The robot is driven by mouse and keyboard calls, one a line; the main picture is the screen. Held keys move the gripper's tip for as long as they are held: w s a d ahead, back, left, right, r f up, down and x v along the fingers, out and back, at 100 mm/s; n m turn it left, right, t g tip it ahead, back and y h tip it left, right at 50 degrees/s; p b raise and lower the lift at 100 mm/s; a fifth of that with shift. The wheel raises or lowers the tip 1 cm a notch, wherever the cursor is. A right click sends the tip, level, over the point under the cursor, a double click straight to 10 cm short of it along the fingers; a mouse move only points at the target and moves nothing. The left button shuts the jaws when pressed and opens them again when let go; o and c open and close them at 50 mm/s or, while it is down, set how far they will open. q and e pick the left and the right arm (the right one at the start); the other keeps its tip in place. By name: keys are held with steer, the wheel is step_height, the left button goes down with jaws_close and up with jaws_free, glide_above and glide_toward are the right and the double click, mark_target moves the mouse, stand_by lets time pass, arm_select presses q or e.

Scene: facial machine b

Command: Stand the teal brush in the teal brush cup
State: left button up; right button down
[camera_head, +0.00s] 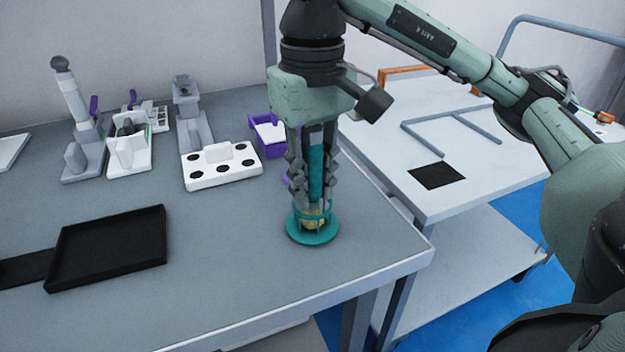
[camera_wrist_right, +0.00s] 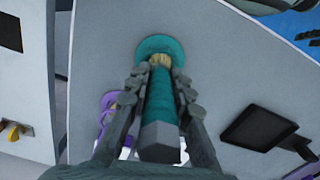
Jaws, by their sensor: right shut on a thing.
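The teal brush (camera_head: 316,172) is upright between the fingers of my right gripper (camera_head: 314,185), which points down and is shut on it. The brush's pale yellowish bristles (camera_head: 313,217) are at its lower end, within the ring of the teal brush cup (camera_head: 313,233). The cup stands on the table near its right front corner. In the right wrist view the brush handle (camera_wrist_right: 160,110) runs between the two fingers toward the cup's round teal base (camera_wrist_right: 158,45). Whether the bristles touch the cup's bottom is hidden. My left gripper is not in view.
A black tray (camera_head: 108,250) lies at the left front. A white holder with black holes (camera_head: 222,168), a purple bin (camera_head: 272,150) and several small devices stand behind. A white side table (camera_head: 470,185) is at the right. The table between tray and cup is clear.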

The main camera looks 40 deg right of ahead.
mark_target(313, 127)
steer(key=shift+f, duration=0.2)
steer(key=c, duration=1.3)
jaws_free()
step_height(313, 127, up, 12)
